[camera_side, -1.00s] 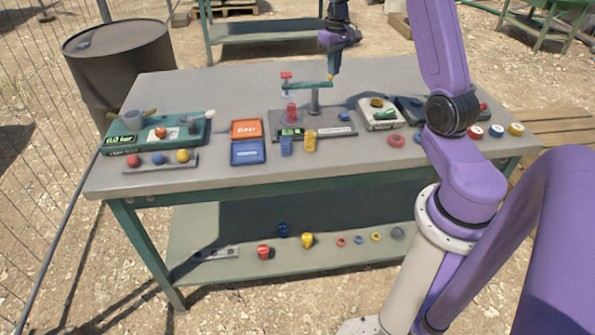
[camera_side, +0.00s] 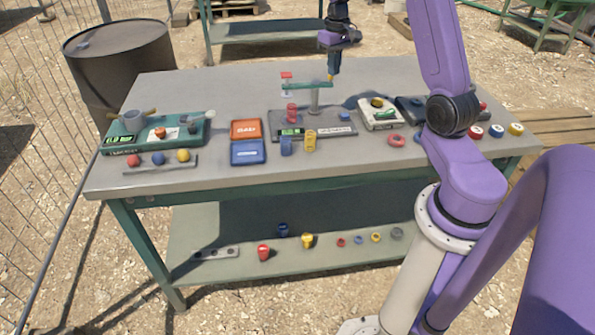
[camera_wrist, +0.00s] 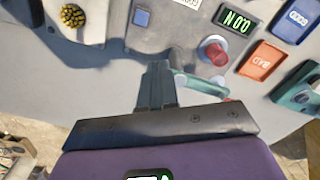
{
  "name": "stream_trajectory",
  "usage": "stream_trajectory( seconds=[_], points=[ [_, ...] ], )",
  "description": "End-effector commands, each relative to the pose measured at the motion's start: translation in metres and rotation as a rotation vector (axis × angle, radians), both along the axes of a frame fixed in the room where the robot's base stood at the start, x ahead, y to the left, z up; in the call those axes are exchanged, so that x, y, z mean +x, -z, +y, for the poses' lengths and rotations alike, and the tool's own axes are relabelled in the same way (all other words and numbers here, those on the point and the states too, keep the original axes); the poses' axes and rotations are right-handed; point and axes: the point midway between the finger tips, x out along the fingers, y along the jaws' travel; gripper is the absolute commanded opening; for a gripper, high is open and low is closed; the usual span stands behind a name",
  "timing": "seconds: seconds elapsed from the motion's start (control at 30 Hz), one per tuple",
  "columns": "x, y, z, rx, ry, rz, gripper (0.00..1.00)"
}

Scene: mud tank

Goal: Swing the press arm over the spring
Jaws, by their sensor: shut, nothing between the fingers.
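The press arm (camera_side: 306,86) is a green bar on a grey post, with a red knob (camera_side: 286,75) at its left end. The red spring (camera_side: 291,112) stands upright on the grey tester base, left of the post. In the wrist view the spring (camera_wrist: 214,50) lies clear of the bar (camera_wrist: 200,86), whose red end is nearer the picture's bottom; the bar is partly hidden by my gripper. My gripper (camera_side: 331,77) is shut and empty, at the bar's right end by the post; I cannot tell if it touches. The tester display (camera_wrist: 238,20) reads 0.0 N.
A blue (camera_side: 286,146) and a yellow spring (camera_side: 310,142) stand in front of the tester. Orange (camera_side: 245,129) and blue trays (camera_side: 248,152) lie to its left. A green device (camera_side: 170,133) sits further left. The bench behind the press is clear.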

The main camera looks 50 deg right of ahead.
Motion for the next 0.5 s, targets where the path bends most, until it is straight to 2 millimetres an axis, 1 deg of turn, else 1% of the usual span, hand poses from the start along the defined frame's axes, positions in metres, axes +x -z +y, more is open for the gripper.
stream_trajectory(
  seconds=[0.5],
  points=[
    [0.000, 0.020, 0.000, 0.001, 0.000, 0.002, 0.00]
  ],
)
